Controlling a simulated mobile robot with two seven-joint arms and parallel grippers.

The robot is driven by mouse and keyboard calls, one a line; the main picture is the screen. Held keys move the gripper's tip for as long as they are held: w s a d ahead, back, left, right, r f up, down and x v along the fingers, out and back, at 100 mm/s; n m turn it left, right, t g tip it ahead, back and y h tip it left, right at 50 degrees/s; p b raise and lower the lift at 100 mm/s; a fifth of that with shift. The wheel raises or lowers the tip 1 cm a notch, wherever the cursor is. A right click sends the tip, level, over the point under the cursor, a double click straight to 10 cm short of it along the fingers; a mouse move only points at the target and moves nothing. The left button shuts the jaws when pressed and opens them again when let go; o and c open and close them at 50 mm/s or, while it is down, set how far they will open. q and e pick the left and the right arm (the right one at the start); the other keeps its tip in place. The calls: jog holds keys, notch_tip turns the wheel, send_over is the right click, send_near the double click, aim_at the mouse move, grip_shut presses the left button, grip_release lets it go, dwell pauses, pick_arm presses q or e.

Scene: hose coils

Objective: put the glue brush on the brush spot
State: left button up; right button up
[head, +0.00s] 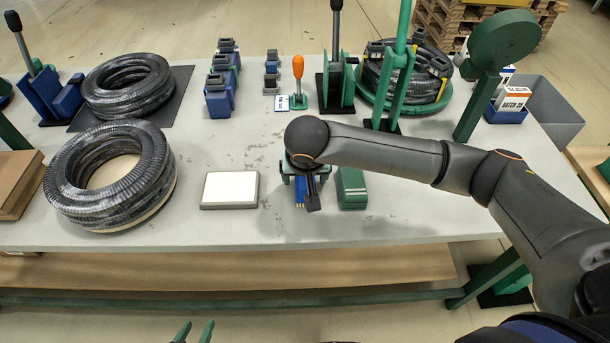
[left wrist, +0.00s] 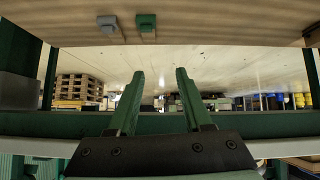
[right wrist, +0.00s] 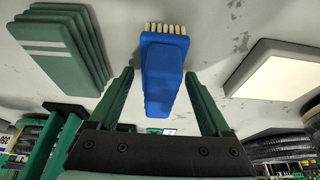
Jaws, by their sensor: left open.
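The blue glue brush (head: 300,190) lies near the front of the table, partly hidden by my right arm. In the right wrist view the brush (right wrist: 163,60) shows whole, with a row of cream bristles at its far end. My right gripper (head: 305,178) is over it, pointing down. Its fingers (right wrist: 160,85) are apart on either side of the brush, with gaps visible. My left gripper (head: 195,332) is low, in front of the table. It is open and empty in the left wrist view (left wrist: 160,75). I cannot tell which place is the brush spot.
A white-topped grey pad (head: 230,188) lies left of the brush, and a green stack (head: 352,190) stands close on its right. Hose coils (head: 112,180) fill the table's left side. An orange-handled tool (head: 298,75) stands behind. The table front between coils and pad is clear.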

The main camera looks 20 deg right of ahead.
jog(key=p+v, duration=0.2)
jog(key=v, duration=1)
jog(key=shift+r, duration=0.1)
dwell(1.4)
